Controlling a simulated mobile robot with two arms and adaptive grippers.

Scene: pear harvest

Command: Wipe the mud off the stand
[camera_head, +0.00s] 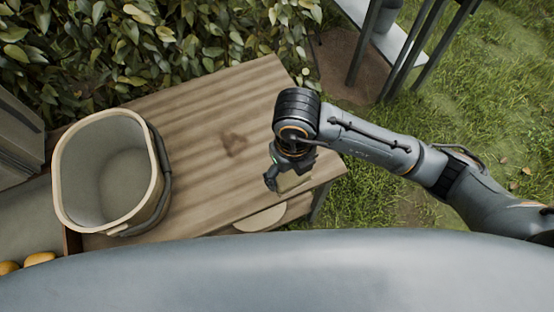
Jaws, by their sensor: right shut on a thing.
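The stand (185,110) is a wooden table with a plank top. A brown mud smear (233,143) lies on the middle of its top. My right gripper (285,181) points down over the right part of the stand, to the right of and nearer than the smear. It is shut on a small tan sponge-like piece (293,182), partly hidden by the fingers. I cannot tell whether the piece touches the wood. My left gripper is out of view.
An empty cream bucket (66,205) with a dark handle stands on the left of the stand. A round pale disc (260,219) is at its near edge. Yellow fruits (39,258) lie at the lower left. Leafy bushes (160,45) border the back; grass (480,95) is right.

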